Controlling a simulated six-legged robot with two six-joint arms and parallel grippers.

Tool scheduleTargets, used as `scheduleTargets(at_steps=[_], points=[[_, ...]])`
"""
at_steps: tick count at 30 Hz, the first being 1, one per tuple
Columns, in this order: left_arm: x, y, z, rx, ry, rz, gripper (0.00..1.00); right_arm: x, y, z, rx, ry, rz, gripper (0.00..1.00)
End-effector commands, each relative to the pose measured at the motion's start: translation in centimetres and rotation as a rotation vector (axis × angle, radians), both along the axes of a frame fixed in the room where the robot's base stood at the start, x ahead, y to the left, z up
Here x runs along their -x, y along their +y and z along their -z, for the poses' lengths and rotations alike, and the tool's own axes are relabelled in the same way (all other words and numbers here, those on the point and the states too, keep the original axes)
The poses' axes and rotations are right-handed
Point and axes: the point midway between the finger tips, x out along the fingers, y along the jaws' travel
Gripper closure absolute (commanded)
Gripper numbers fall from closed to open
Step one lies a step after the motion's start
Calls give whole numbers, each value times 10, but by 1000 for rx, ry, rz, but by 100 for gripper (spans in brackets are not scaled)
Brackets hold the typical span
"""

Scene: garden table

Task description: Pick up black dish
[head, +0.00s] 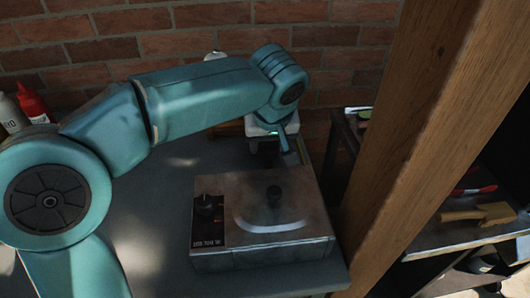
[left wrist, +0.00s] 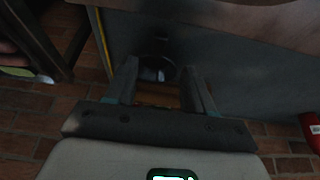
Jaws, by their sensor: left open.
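A small round black dish (left wrist: 157,69) with a shiny inside shows in the left wrist view, between and beyond the fingertips. In the head view it is hard to make out behind the metal box and my gripper. My left gripper (left wrist: 161,66) is open, with one finger to each side of the dish in the picture and nothing clearly held. In the head view the left gripper (head: 289,153) points down at the back right of the table, just behind the box. Whether the fingers touch the dish cannot be told. My right gripper is not in view.
A metal box with a lid and knob (head: 264,222) stands at the table's front right. A red bottle (head: 33,105) and a white bottle (head: 11,113) stand at the left. A wooden post (head: 420,130) rises right of the table. The table's middle (head: 160,205) is clear.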

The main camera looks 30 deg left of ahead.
Motion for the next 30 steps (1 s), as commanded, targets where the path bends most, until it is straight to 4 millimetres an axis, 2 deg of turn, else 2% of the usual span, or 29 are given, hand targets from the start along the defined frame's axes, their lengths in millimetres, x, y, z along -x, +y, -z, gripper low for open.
scheduleTargets(at_steps=[3, 8, 15, 19, 25, 30], points=[[-6, 4, 16, 0, 1, 0, 47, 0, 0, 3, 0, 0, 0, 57], [-10, 6, 26, 0, 1, -1, 47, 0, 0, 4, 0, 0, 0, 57], [-22, 15, 62, -1, 2, -2, 47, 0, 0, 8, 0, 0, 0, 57], [-24, 16, 69, 1, 1, 0, 47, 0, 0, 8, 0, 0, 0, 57], [-24, 16, 69, 1, -1, 0, 47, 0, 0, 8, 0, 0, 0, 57], [-24, 16, 69, 1, -1, 0, 100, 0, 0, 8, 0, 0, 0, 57]])
